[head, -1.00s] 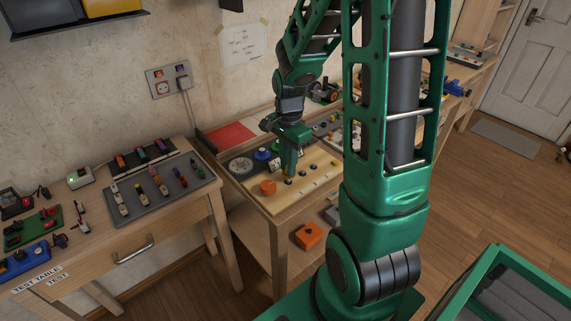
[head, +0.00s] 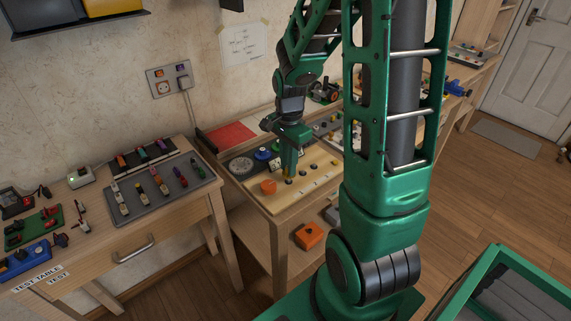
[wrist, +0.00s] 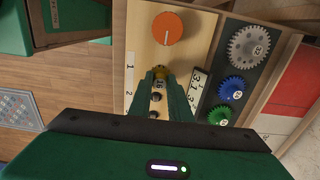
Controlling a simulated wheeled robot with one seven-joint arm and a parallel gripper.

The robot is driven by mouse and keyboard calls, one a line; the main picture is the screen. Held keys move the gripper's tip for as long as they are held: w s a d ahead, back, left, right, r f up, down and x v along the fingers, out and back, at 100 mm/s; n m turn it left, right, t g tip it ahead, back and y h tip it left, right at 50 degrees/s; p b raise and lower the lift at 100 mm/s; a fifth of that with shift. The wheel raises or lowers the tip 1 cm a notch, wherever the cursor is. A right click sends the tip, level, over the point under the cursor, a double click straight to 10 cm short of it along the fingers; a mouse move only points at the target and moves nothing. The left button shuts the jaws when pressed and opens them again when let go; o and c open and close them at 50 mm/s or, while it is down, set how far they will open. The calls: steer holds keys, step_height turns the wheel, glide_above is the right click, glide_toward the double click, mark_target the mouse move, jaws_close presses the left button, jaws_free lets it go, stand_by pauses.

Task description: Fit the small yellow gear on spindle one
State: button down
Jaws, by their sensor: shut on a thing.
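My gripper (wrist: 162,78) points down over the pale gear board (wrist: 147,45) and is shut on the small yellow gear (wrist: 160,71). Only part of the gear shows between the fingertips. In the head view my gripper (head: 289,173) is low over the board, right of the orange knob. The gear lies across from the printed labels 1 (wrist: 130,60) and 2 (wrist: 130,82). Two dark spindles (wrist: 155,97) show bare below the gear in the wrist view. The fingers hide whatever is under the gear, so I cannot tell if it is around spindle one.
An orange knob (wrist: 168,28) stands close to the gear. A grey gear (wrist: 249,45), a blue gear (wrist: 231,88) and a green gear (wrist: 220,115) lie on a dark strip. A 3:1 card (wrist: 199,83) stands between. A test table (head: 130,235) is at left.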

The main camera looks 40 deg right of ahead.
steer(key=shift+f, duration=1.45)
stand_by(1.4)
steer(key=c, duration=1.6)
jaws_free()
steer(key=shift+o, duration=0.8)
steer(key=shift+o, duration=1.4)
steer(key=shift+r, duration=0.15)
steer(key=shift+r, duration=3.4)
